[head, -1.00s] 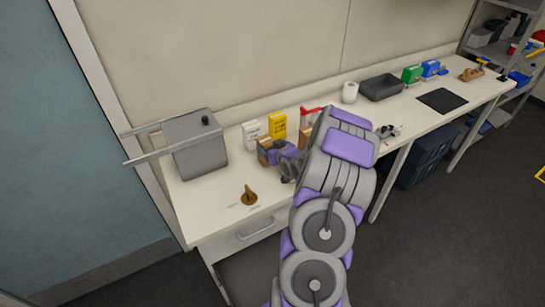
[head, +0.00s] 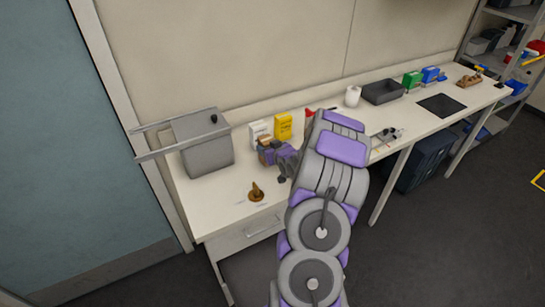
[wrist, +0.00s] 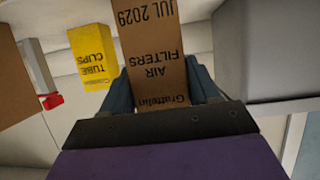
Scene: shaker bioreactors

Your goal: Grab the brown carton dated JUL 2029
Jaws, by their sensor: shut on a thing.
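A brown carton (wrist: 155,45) fills the middle of the wrist view. Its print appears upside down and reads "AIR FILTERS" and "JUL 2029". My gripper (wrist: 163,88) is shut on this carton, with one finger on each side of it. In the head view my gripper (head: 270,153) is over the left part of the bench, in front of a white box and a yellow box. Only a small part of the brown carton (head: 264,141) shows there; my gripper hides the rest.
A yellow "TUBE CLIPS" box (wrist: 92,55) and another brown box (wrist: 14,80) are left of the held carton in the wrist view. A grey tank (head: 207,150) stands left on the bench, near a white box (head: 259,131). A small brown cone-shaped object (head: 256,192) is in front.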

